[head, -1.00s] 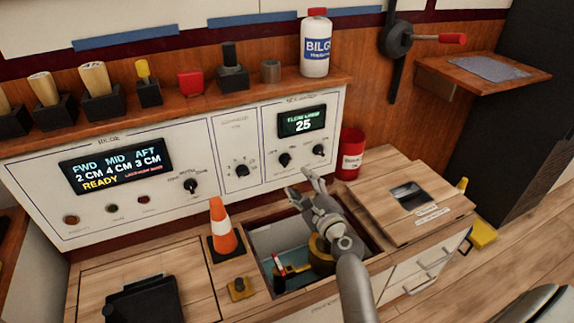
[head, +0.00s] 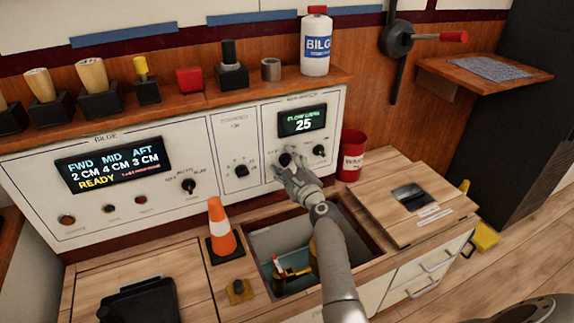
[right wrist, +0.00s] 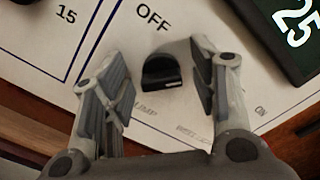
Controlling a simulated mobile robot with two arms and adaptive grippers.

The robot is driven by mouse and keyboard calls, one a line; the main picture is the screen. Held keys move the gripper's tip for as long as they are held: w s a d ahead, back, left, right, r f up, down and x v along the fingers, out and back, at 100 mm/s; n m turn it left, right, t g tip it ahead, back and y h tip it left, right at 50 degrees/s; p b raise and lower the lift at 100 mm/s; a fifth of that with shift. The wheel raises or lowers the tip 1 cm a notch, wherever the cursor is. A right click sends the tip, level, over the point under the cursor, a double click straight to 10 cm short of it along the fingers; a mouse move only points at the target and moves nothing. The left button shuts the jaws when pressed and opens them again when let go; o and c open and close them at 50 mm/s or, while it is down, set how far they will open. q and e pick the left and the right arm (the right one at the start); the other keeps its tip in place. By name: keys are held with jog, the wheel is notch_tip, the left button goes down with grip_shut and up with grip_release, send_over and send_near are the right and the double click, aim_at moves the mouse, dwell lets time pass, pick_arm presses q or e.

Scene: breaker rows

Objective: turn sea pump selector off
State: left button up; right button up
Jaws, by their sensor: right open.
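The sea pump selector is a small black knob (head: 285,159) on the right white panel, below the green-and-white "25" display (head: 303,120). In the right wrist view the knob (right wrist: 161,72) sits beneath the word OFF, with PUMP lettering below it and ON at the right. I cannot tell clearly which way it points. My right gripper (head: 281,168) is open at the knob in the head view. In the right wrist view its two fingers (right wrist: 160,80) stand on either side of the knob, with visible gaps. My left gripper is not in view.
Another black knob (head: 318,150) is close on the right, and one (head: 241,171) on the left. Below are an open hatch (head: 262,240) with items inside, an orange cone (head: 221,228) and a red bin (head: 351,155). A white bottle (head: 316,42) stands on the shelf above.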

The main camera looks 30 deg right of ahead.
jog(key=c, duration=1)
